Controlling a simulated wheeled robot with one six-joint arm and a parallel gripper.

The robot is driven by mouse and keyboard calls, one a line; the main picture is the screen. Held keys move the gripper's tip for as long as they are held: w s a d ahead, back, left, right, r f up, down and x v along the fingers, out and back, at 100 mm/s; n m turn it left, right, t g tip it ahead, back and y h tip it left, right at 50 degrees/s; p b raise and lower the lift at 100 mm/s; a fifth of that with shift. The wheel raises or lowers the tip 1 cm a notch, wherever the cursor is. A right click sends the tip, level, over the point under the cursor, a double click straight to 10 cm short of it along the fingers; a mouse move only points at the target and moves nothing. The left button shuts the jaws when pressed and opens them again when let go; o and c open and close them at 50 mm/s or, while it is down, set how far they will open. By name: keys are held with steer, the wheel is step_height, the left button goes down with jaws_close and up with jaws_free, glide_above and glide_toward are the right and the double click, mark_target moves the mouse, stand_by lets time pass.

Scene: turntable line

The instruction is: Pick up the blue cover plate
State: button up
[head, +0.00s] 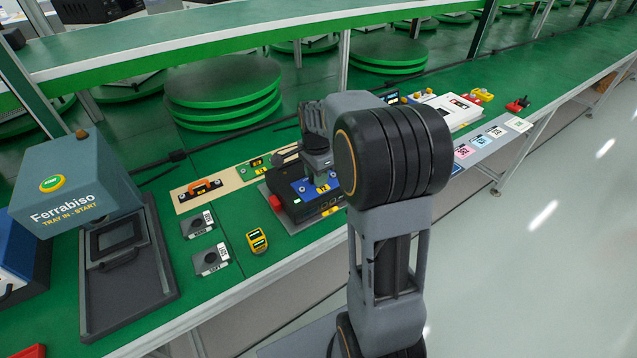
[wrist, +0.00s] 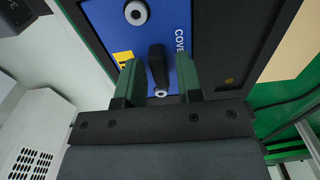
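The blue cover plate (head: 302,188) lies on top of a black turntable unit (head: 318,208) on the green bench. In the wrist view the blue plate (wrist: 106,20) fills the upper middle, with white "COVE…" lettering, a yellow label and a pale round screw head. A black upright handle (wrist: 157,68) stands on it. My gripper (wrist: 158,62) is over the plate, its two dark green fingers on either side of the handle. A narrow gap shows between each finger and the handle, so it looks open. In the head view my gripper (head: 318,168) partly hides the plate.
A beige board with an orange handle (head: 201,188) lies left of the unit. Grey blocks (head: 210,260) and a yellow device (head: 257,241) lie in front. A Ferrabiso box (head: 75,180) stands at the left. A white box (head: 455,110) and coloured cards (head: 480,143) are at the right.

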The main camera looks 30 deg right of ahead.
jaws_close()
